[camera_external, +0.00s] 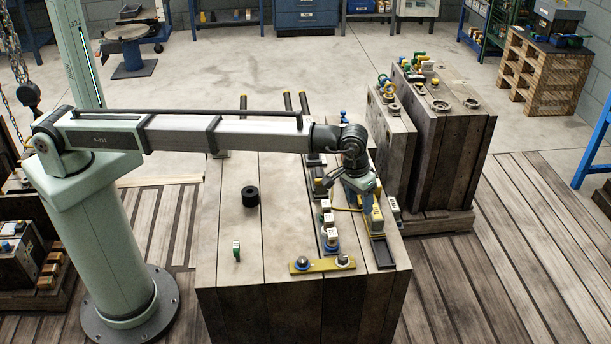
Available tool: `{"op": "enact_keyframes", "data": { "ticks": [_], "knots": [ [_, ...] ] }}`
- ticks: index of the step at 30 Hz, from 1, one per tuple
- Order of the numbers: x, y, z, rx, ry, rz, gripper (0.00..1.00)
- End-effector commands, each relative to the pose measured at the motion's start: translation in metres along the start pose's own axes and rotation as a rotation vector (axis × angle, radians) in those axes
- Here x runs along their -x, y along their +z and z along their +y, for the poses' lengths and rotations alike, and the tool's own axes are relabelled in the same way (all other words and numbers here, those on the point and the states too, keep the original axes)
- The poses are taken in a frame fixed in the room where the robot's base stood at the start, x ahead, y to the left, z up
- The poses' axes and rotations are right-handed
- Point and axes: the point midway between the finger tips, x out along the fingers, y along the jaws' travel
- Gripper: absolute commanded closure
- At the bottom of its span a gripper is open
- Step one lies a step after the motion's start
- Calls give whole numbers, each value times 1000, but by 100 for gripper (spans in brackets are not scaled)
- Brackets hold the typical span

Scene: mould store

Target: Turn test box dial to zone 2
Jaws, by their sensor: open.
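My gripper (368,203) points down over the right part of the wooden block top (275,262), and its jaws are open. A small beige and yellow box (377,220) stands right beside the fingers, on or behind a dark strip; it may be the test box. A dial and its zone marks cannot be made out; the gripper covers part of this spot. I cannot tell whether the fingers touch the box. A pale box (393,206) sits just to the right, near the edge.
A yellow bar with two round knobs (322,265) lies at the front. A row of white-topped blocks (327,220) stands left of my gripper. A black ring (250,196) and a small green piece (237,250) sit on the clearer left side. Tall wooden moulds (452,150) stand close on the right.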

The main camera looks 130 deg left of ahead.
Motion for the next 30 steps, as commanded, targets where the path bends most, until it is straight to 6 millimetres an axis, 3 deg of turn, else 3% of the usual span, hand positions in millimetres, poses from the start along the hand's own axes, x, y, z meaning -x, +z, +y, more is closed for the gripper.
{"op": "enact_keyframes", "data": {
  "ticks": [1, 6, 13, 18, 22, 30],
  "knots": [
    [7, -29, -16, 46, -8, -9, 45],
    [28, -102, -74, 180, -36, -47, 45],
    [55, -176, -149, 331, -64, -93, 45],
    [67, -201, -181, 390, -75, -112, 45],
    [68, -208, -190, 406, -78, -118, 45],
    [38, -203, -192, 407, -79, -119, 45]
  ]
}}
